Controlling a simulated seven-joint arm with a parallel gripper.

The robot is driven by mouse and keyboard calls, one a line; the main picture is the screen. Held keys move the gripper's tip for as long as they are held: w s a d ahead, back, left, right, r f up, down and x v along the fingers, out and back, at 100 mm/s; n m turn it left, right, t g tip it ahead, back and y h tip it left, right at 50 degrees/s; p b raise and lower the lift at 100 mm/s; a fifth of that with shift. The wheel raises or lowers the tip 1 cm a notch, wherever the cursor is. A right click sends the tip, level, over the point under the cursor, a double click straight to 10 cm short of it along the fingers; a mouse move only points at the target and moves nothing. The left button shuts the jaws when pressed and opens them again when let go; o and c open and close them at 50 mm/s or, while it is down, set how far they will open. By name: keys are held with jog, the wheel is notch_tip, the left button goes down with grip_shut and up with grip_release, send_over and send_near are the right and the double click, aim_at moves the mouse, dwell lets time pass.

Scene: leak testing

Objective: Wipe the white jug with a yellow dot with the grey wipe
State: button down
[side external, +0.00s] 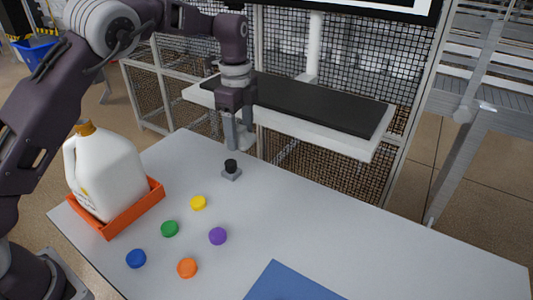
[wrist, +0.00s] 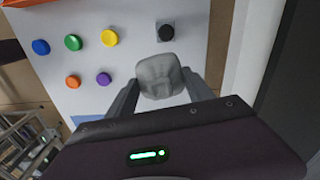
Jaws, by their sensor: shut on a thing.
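The white jug (side external: 112,172) with an orange-brown cap stands upright in an orange tray (side external: 134,212) at the left of the table in the side view. A small yellowish mark shows low on its side. My gripper (side external: 238,143) is near the table's far edge, right of the jug and well apart from it. In the wrist view, my gripper (wrist: 163,88) is shut on the crumpled grey wipe (wrist: 160,74), which sits between the fingers. In the side view the wipe is hard to tell from the grey fingers.
A black knob on a grey base (side external: 231,172) stands just in front of my gripper. Blue, green, yellow, purple (side external: 217,236) and orange discs lie between the tray and a blue mat (side external: 290,284). A raised shelf with a black top (side external: 310,102) is behind. The table's right is clear.

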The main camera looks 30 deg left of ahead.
jog(key=s+a+r+n, duration=0.25)
jog(key=a+r, duration=0.25)
jog(key=a, duration=0.4)
jog(key=n, duration=0.5)
send_near(82, 121)
jog(key=shift+s+f, duration=0.1)
jog(key=shift+f, duration=2.8)
jog(key=shift+f, duration=0.5)
jog(key=n, duration=0.7)
jog(key=shift+m, duration=0.25)
